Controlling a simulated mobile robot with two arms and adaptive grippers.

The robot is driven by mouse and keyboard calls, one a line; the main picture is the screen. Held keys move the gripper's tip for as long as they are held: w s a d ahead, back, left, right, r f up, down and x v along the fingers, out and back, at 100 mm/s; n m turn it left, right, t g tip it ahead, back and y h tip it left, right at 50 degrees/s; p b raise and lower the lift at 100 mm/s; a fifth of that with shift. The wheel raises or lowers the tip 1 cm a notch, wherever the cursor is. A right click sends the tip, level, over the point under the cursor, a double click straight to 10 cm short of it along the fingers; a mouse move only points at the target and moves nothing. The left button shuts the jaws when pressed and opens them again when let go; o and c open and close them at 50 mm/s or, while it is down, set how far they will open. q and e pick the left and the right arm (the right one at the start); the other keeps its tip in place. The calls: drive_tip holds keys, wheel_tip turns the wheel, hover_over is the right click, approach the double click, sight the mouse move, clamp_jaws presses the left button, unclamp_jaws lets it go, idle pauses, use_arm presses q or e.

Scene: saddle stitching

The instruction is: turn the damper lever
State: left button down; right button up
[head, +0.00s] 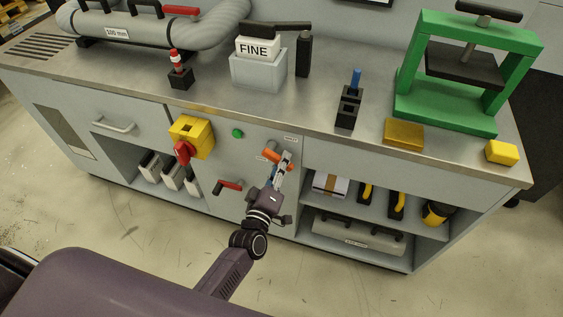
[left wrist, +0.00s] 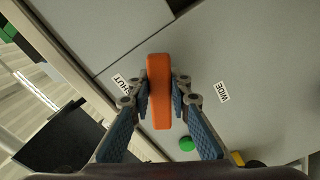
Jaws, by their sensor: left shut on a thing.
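The damper lever is the orange bar (left wrist: 159,92) on the grey cabinet front. In the left wrist view it stands nearly upright in the picture, between a SHUT label (left wrist: 121,85) on its left and a WIDE label (left wrist: 222,91) on its right. My left gripper (left wrist: 160,86) is shut on it, with a finger on each side. In the head view the orange end of the lever (head: 271,155) shows beside my left gripper (head: 284,161); the rest is partly hidden by the fingers. My right gripper is in neither view.
A yellow box with a red knob (head: 184,152), a green button (head: 238,133) and a red-handled lever (head: 230,185) sit left of my gripper on the cabinet front. Open shelves (head: 430,225) are to the right. The worktop (head: 330,75) above bears a green press (head: 447,110) and small blocks.

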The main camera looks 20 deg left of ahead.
use_arm(q)
drive_tip(key=c, duration=1.8)
unclamp_jaws()
drive_tip(key=shift+o, duration=0.2)
drive_tip(key=s, duration=1.2)
drive_tip(key=shift+a, duration=0.2)
drive_tip(key=shift+f, duration=0.1)
